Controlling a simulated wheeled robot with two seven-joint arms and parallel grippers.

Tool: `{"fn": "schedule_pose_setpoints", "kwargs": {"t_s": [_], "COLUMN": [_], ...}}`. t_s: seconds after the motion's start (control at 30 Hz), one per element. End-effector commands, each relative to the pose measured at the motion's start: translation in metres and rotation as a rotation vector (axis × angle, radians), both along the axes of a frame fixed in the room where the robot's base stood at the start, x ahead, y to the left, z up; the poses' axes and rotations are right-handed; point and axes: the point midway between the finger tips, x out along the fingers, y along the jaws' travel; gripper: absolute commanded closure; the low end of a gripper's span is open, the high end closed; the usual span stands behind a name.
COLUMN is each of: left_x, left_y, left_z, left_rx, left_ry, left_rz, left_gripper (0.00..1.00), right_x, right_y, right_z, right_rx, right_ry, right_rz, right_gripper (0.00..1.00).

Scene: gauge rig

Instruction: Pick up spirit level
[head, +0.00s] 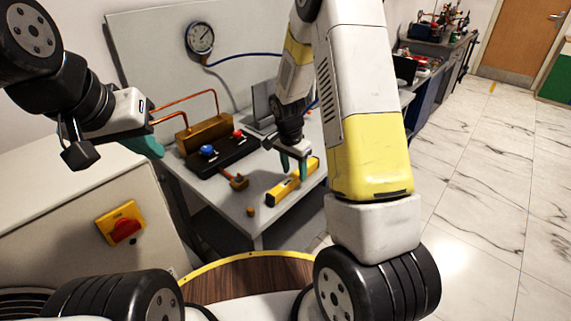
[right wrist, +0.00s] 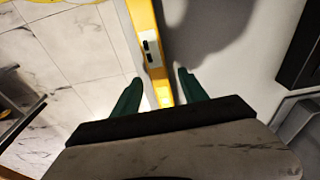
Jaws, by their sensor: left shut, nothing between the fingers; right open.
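The yellow spirit level (head: 283,193) lies on the grey bench top near its front right edge. In the right wrist view the level (right wrist: 149,45) runs lengthwise through the gap between the two green fingers (right wrist: 157,88), one on each side. I cannot tell how far down the fingers reach beside it. My left gripper (head: 148,146) is shut and empty, well to the left of the level.
A black manifold (head: 222,155) with blue and red knobs and copper pipes stands left of the level. A brass fitting (head: 236,181) and a small brass piece (head: 250,211) lie nearer. A gauge (head: 200,37) hangs on the back panel. A grey cabinet (head: 75,195) stands at left.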

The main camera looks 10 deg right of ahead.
Motion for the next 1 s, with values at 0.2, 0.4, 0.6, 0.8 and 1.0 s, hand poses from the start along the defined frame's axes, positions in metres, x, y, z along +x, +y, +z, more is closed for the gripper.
{"fn": "schedule_pose_setpoints", "kwargs": {"t_s": [0.2,0.4,0.6,0.8,1.0], "left_x": [0.0,0.0,0.0,0.0,0.0], "left_y": [0.0,0.0,0.0,0.0,0.0], "left_z": [0.0,0.0,0.0,0.0,0.0], "left_rx": [0.0,0.0,0.0,0.0,0.0], "left_ry": [0.0,0.0,0.0,0.0,0.0], "left_rz": [0.0,0.0,0.0,0.0,0.0], "left_gripper": [1.0,1.0,1.0,1.0,1.0], "right_x": [0.002,0.003,0.003,0.003,0.003], "right_y": [-0.003,-0.003,-0.003,-0.003,-0.003], "right_z": [-0.025,-0.026,-0.026,-0.026,-0.025], "right_rx": [0.0,0.0,0.0,0.0,0.001], "right_ry": [0.001,0.0,0.0,0.0,-0.001], "right_rz": [-0.001,0.0,0.0,0.001,0.001], "right_gripper": [0.49,0.49,0.8,1.0,1.0]}}
